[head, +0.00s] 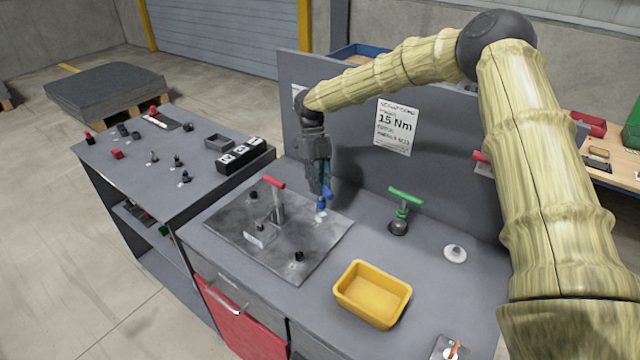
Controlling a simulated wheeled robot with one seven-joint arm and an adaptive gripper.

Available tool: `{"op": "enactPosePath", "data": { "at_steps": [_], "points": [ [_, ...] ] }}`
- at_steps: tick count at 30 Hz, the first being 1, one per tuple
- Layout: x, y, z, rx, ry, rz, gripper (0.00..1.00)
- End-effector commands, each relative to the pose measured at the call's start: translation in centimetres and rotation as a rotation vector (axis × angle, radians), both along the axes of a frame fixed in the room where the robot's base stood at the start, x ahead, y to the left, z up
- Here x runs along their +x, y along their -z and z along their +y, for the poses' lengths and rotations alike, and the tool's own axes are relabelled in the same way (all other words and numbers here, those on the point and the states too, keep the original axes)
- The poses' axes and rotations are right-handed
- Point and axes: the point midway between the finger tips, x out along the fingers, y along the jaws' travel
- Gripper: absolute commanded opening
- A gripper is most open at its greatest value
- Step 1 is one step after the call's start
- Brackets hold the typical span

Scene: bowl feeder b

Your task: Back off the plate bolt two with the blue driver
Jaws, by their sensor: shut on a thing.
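My gripper (322,186) is shut on the blue driver (321,203), low over the right side of the grey metal plate (235,246). The driver points down, its lower end at a small pale piece by the plate's right edge. I cannot tell whether they touch. Dark bolts show on the plate: one at the front (298,256) and one at the back left (253,194). A red-handled clamp (277,203) stands near the plate's middle, beside a small white label (258,238). Which bolt is number two cannot be read.
A yellow bin (372,294) and a green-handled tool on a dark base (402,208) stand right of the plate. A white round piece (455,253) lies farther right. A grey panel with a "15 Nm" sign (396,127) rises behind. The left table (135,165) holds several small parts.

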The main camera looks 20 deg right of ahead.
Motion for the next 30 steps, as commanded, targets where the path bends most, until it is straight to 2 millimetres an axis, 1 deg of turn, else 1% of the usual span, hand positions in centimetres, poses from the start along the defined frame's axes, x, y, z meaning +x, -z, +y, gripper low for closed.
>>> {"op": "enactPosePath", "data": {
  "at_steps": [9,11,22,30],
  "points": [
    [0.06,-0.21,-0.2,0.001,0.213,-0.001,0.0],
    [0.06,-0.16,-0.2,0.0,0.235,0.0,0.0],
    [0.07,-0.18,-0.2,0.0,0.243,0.0,0.0],
    [0.08,-1.07,-0.2,0.0,0.243,-0.002,0.0]
  ]
}}
